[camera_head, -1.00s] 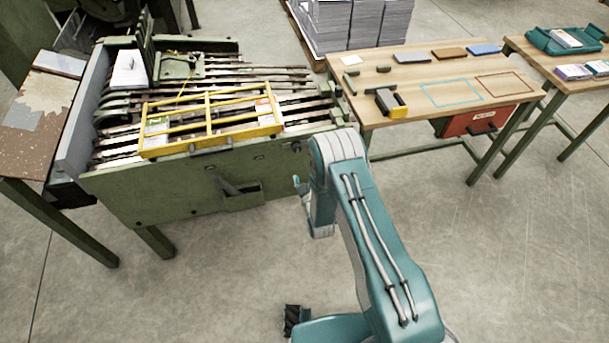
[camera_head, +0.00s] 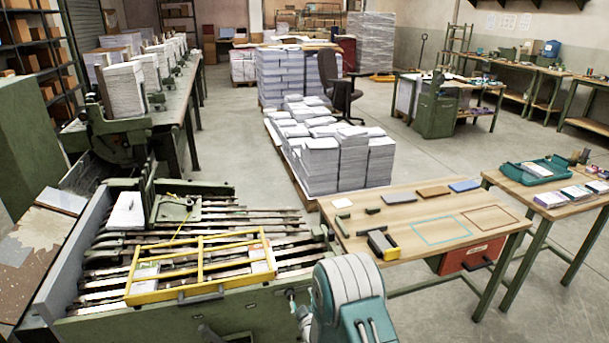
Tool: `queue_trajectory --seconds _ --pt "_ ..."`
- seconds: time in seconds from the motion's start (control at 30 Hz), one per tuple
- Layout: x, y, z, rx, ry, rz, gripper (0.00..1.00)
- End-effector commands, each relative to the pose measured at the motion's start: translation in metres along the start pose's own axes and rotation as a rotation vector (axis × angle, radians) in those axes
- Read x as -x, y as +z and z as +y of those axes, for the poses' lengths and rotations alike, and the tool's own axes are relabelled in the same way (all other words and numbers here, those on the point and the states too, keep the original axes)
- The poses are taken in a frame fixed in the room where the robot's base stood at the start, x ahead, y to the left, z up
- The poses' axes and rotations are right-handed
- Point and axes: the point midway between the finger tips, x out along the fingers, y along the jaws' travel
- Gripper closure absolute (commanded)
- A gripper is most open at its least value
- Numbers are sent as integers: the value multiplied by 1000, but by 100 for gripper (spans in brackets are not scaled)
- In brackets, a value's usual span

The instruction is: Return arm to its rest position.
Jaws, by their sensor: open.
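My teal and grey arm (camera_head: 350,300) shows at the bottom centre of the head view, cut off by the lower edge. Its rounded grey joint stands in front of the right end of the green machine (camera_head: 130,328). A small teal and pale part of my arm shows just left of this joint. I cannot make out my gripper or its fingers in this view.
The machine carries a yellow frame (camera_head: 202,290) over metal bars. A wooden table (camera_head: 405,207) at the right holds small blocks and a yellow-black tool (camera_head: 383,244). A red drawer (camera_head: 470,255) hangs under it. Paper stacks (camera_head: 322,165) stand behind; concrete floor (camera_head: 440,160) is open.

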Motion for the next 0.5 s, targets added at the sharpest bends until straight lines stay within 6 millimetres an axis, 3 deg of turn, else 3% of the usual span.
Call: queue_trajectory --seconds 0.03,0.27,0.5 --pt "-2 -15 18 -20 -4 -20 18" --pt "6 -63 79 -113 -46 -143 18" --pt "40 -107 136 -211 -80 -275 18"
